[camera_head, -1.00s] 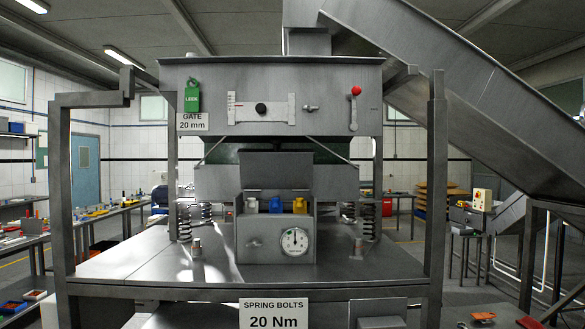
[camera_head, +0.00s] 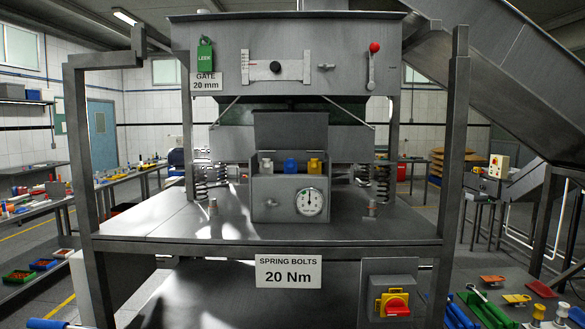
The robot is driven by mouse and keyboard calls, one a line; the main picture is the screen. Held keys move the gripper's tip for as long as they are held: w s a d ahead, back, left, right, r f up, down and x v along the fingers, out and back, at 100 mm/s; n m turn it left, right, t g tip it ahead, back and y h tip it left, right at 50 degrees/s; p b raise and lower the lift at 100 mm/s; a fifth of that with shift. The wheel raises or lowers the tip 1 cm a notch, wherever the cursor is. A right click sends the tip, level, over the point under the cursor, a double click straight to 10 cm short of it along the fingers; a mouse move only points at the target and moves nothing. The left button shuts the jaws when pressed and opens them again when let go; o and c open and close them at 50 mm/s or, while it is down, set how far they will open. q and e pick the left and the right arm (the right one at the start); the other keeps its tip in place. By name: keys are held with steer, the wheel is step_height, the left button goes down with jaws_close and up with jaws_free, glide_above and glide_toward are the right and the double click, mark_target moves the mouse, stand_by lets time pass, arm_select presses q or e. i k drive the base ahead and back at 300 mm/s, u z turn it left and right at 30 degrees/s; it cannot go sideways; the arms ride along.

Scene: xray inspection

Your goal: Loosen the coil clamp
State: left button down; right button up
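Coil springs stand at both sides under the grey steel hopper: left springs (camera_head: 200,180) and right springs (camera_head: 382,182). Small bolt-like posts rise from the deck near them, a left post (camera_head: 213,208) and a right post (camera_head: 372,208). I cannot tell which part is the coil clamp. A small lever or wing knob (camera_head: 326,67) sits on the hopper front beside the gate scale (camera_head: 276,67). Neither of my grippers shows in the head view.
A box with a dial gauge (camera_head: 312,202) stands mid-deck, holding grey, blue and yellow weight-like pieces. A "20 Nm" sign (camera_head: 288,271) hangs on the front rail. A red-and-yellow switch (camera_head: 394,303) is below right. Blue- and green-handled tools (camera_head: 488,311) lie at the lower right.

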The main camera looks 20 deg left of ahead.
mark_target(269, 202)
steer(key=k, duration=0.5)
steer(key=u, duration=1.35)
steer(key=i, duration=0.95)
steer(key=z, duration=1.45)
